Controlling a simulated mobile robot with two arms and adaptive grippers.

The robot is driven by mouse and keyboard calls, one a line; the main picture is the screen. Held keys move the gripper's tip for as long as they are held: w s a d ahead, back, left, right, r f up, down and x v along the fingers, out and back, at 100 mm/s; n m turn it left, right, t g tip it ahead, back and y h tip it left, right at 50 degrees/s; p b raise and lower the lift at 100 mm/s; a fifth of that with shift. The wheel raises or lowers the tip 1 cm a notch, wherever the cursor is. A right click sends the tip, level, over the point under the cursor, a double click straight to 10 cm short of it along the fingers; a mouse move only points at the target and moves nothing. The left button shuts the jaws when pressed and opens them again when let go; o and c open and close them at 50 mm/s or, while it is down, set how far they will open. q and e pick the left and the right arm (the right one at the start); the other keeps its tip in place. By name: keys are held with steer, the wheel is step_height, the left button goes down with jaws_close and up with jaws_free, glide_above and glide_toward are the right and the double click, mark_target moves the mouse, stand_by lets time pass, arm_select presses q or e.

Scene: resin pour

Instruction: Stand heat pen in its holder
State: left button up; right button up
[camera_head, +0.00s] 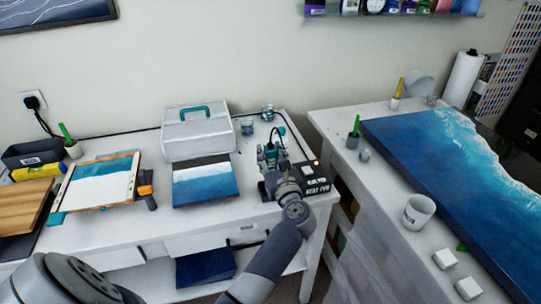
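The black heat pen base unit (316,187), lettered "HEAT PEN", sits at the right end of the white table with a small orange light on top. The holder cannot be made out clearly behind the gripper. Whether the fingers are open or shut is too small to see. My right gripper is not in view.
A blue and white canvas (205,184) and a grey toolbox (197,133) are left of the unit. A metal cup (267,113) and jar (247,127) stand behind.

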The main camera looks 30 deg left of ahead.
arm_select(q)
steer(key=shift+o, duration=0.4)
steer(key=shift+s+d+f, duration=0.1)
steer(key=shift+s+d, duration=0.05)
steer(key=v, duration=0.7)
stand_by(0.7)
